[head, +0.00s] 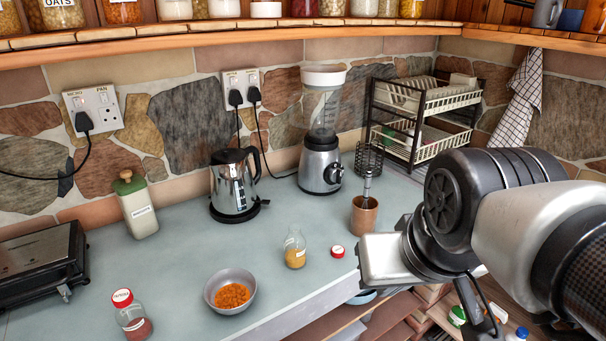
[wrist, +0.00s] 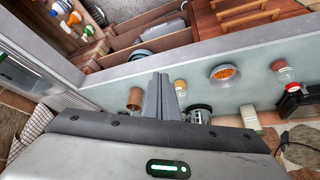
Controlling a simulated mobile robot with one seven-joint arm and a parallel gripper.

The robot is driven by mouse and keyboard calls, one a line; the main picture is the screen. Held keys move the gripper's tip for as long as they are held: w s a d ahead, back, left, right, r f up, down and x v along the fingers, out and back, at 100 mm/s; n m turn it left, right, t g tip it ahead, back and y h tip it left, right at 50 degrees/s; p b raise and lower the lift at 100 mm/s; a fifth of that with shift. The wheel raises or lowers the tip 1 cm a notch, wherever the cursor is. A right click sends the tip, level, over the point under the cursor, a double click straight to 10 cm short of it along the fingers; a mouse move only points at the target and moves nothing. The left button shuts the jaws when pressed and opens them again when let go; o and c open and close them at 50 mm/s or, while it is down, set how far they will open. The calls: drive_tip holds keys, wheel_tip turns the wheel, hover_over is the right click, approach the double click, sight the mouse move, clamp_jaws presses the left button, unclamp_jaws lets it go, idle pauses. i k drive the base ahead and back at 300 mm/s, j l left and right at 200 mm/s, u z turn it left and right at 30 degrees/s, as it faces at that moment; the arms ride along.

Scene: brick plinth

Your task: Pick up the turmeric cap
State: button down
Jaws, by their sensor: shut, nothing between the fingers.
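The turmeric cap (head: 338,251), small and red with a white rim, lies on the grey-green counter in the head view. It is just right of an open glass jar of yellow powder (head: 295,248), which also shows in the wrist view (wrist: 180,86). The cap is not visible in the wrist view, where my fingers cover the area between the jar and a copper cup. My gripper (wrist: 161,78) is shut and empty, pointing over the counter. In the head view my wrist is right of the cap and apart from it; the fingertips are hidden there.
The copper cup (head: 364,214) holding a utensil stands behind the cap. A bowl of orange food (head: 231,291) and a red-lidded jar (head: 131,315) stand left. A kettle (head: 235,186), blender (head: 321,140) and dish rack (head: 420,115) line the back. The counter's front edge is near.

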sight(338, 251)
drive_tip(key=i+l+u, duration=0.25)
drive_tip(key=l, duration=0.35)
drive_tip(key=i+l+u, duration=0.1)
drive_tip(key=i+l, duration=0.15)
drive_tip(key=i+l+u, duration=0.1)
drive_tip(key=l, duration=0.3)
